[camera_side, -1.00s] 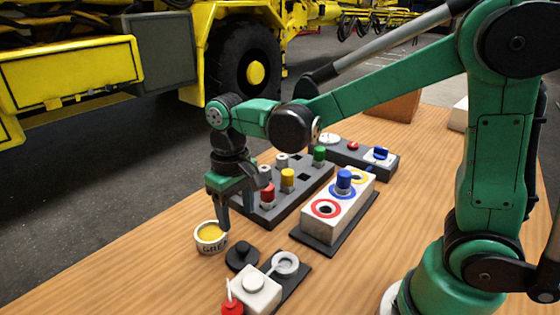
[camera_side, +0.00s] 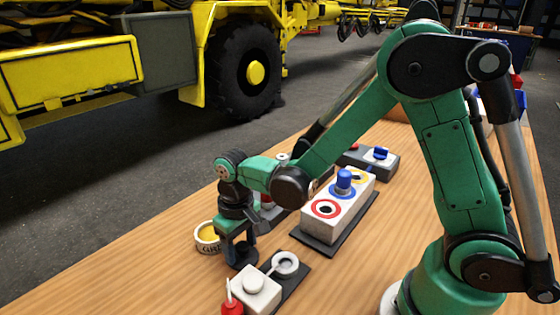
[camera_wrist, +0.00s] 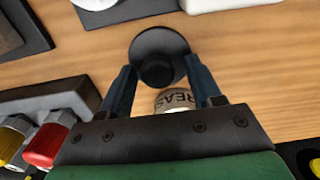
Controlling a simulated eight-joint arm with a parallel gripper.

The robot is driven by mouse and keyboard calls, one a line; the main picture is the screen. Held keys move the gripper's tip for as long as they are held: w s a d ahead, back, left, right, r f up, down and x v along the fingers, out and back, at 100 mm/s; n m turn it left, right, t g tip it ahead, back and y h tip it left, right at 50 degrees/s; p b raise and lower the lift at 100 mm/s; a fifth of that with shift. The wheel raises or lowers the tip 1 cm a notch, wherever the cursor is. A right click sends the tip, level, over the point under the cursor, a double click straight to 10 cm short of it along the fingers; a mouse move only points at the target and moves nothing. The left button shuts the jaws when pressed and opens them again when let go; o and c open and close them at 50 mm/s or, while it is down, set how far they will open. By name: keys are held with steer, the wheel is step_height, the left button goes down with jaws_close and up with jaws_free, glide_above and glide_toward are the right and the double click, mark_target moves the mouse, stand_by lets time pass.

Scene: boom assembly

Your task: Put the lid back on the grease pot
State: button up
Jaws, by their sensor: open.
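The black round lid (camera_wrist: 160,42) with its raised knob lies on the wooden table. In the wrist view my gripper (camera_wrist: 160,68) is open, with one finger on each side of the lid's knob. In the side view my gripper (camera_side: 241,258) points down over the lid, which it mostly hides. The grease pot (camera_side: 208,239) stands open just left of my gripper, with yellow grease inside and a lettered pale side. Part of the pot (camera_wrist: 175,98) also shows between the fingers in the wrist view.
A white block with a round cap (camera_side: 255,288) and a dark plate with a pale ring (camera_side: 285,264) lie close in front. A white box with coloured rings (camera_side: 338,205) stands to the right. The table's front left is clear.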

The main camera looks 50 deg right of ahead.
mark_target(240, 244)
jaws_close()
steer(key=shift+r, duration=1.95)
steer(key=w+a+r, duration=0.1)
steer(key=w+r, duration=0.4)
steer(key=w, duration=0.3)
steer(key=shift+g, duration=0.4)
steer(key=shift+s+f, duration=0.2)
steer(key=shift+f, duration=2)
